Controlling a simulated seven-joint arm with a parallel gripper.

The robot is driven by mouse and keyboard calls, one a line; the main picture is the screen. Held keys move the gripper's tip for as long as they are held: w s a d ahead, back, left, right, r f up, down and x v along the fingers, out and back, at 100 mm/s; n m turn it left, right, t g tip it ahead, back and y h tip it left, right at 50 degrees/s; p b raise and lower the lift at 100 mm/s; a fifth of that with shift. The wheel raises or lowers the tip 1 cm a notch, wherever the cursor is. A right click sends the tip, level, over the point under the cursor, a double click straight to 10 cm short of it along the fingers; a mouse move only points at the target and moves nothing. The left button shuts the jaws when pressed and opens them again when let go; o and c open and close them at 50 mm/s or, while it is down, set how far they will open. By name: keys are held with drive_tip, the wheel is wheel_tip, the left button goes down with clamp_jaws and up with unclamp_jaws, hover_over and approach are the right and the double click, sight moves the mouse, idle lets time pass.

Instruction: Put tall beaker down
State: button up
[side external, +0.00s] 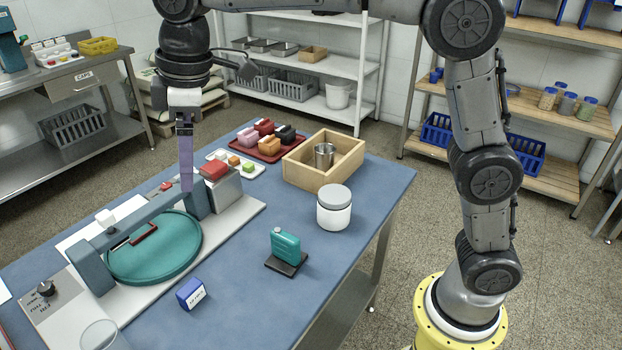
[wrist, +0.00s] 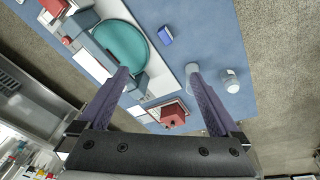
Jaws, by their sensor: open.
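My gripper (side external: 186,183) points down over the left part of the blue table. In the wrist view my gripper (wrist: 158,74) has its two purple fingers wide apart with nothing between them. A metal beaker (side external: 324,155) stands upright inside the wooden box (side external: 303,177) at the back right of the table, apart from my gripper; its lower part is hidden by the box wall. A clear glass vessel (side external: 98,334) stands at the lower left edge of the side view, partly cut off. I cannot tell which one is the tall beaker.
A teal round plate (side external: 155,250) with a teal arm lies below my gripper, beside a red-topped grey block (side external: 222,185). A white jar (side external: 334,208), a teal bottle (side external: 285,245) and a blue box (side external: 191,294) stand on the table. The front right tabletop is clear.

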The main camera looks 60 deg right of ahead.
drive_tip(key=s+d+f+m+t, duration=0.15)
drive_tip(key=s+d+m, duration=0.55)
drive_tip(key=s+d, duration=1)
drive_tip(key=s+d+f+m+t+h, duration=0.1)
drive_tip(key=s+d+f+m+t, duration=0.1)
drive_tip(key=s+f, duration=0.4)
drive_tip(key=s+m, duration=0.1)
drive_tip(key=s, duration=0.2)
drive_tip(key=shift+s+d, duration=0.2)
drive_tip(key=shift+d, duration=0.1)
